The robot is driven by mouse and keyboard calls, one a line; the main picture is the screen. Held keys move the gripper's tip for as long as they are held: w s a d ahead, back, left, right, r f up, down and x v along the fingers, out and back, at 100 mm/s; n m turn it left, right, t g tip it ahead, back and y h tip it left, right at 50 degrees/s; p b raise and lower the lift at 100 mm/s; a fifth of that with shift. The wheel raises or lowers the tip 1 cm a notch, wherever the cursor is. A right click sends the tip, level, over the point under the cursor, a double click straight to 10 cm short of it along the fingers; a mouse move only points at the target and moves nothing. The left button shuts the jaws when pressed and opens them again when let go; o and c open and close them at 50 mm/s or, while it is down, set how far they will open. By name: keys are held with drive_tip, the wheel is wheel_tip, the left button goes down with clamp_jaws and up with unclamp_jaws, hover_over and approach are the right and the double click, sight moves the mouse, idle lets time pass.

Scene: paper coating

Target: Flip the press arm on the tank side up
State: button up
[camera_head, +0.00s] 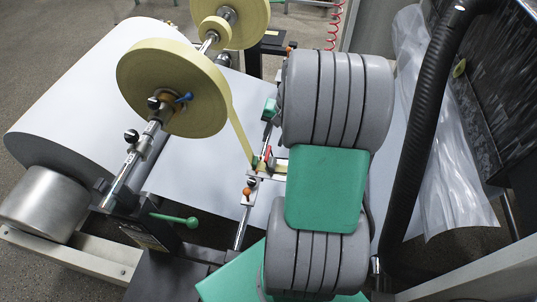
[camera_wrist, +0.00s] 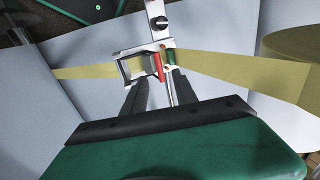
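A small metal clamp-like press assembly (camera_wrist: 135,66) sits on a metal rod, with a yellow tape strip (camera_wrist: 215,70) running through it. It carries an upright red piece (camera_wrist: 158,65) and a small green piece (camera_wrist: 170,57). The same assembly shows in the head view (camera_head: 265,176), left of my arm. I cannot tell which part is the press arm on the tank side. My gripper (camera_wrist: 161,77) has two dark fingers spread apart, with the tips close below the assembly. Whether they touch it is unclear. In the head view my own arm hides the fingers.
Yellow tape rolls (camera_head: 172,88) stand on a shaft at the upper left, behind them a large white paper roll (camera_head: 75,95). A green-knobbed lever (camera_head: 176,219) sticks out at lower left. A black hose (camera_head: 425,120) and clear plastic sheeting (camera_head: 450,180) are at the right.

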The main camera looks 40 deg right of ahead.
sight(268, 154)
drive_tip(key=x, duration=0.8)
drive_tip(key=shift+d, duration=0.2)
drive_tip(key=shift+c, duration=0.5)
clamp_jaws()
idle(0.5)
